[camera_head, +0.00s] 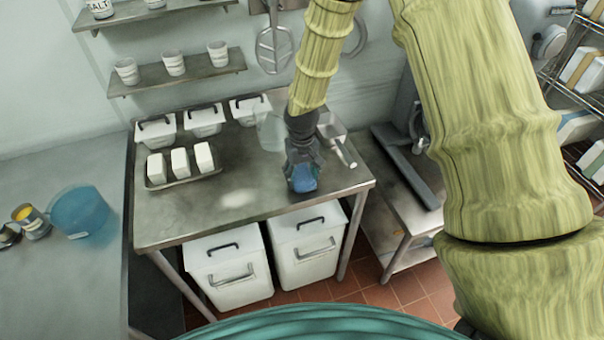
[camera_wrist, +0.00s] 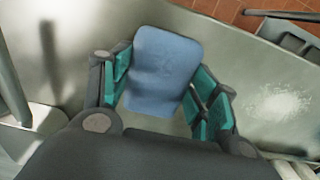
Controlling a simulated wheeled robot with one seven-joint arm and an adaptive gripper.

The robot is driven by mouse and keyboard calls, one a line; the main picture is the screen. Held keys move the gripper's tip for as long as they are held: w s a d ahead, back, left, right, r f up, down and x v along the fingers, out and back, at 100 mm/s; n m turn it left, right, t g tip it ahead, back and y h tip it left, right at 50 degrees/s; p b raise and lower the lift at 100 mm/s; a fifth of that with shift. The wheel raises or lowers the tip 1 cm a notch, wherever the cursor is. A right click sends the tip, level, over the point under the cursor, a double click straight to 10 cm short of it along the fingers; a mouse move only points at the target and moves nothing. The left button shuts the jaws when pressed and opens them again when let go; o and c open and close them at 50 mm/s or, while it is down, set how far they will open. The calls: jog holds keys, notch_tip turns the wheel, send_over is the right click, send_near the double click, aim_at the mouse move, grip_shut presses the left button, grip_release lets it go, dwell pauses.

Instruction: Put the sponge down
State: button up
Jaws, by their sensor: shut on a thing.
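The blue sponge (camera_wrist: 162,70) is between the two teal-padded fingers of my gripper (camera_wrist: 160,95) in the wrist view. My gripper is shut on it. In the head view the sponge (camera_head: 303,178) shows below my gripper (camera_head: 303,165), over the front right part of the steel table (camera_head: 190,228). I cannot tell whether the sponge touches the table top.
A tray (camera_head: 183,180) with several white blocks lies at the table's left. White lidded bins (camera_head: 204,118) and a clear container (camera_head: 270,131) stand along the back. A pale powdery patch (camera_head: 237,199) lies left of my gripper. The table's front is otherwise clear.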

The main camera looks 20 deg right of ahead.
aim_at(302, 176)
jog(key=o, duration=1.6)
jog(key=shift+f, duration=0.1)
notch_tip(302, 176, up, 12)
jog(key=b, duration=0.3)
jog(key=shift+b, duration=0.4)
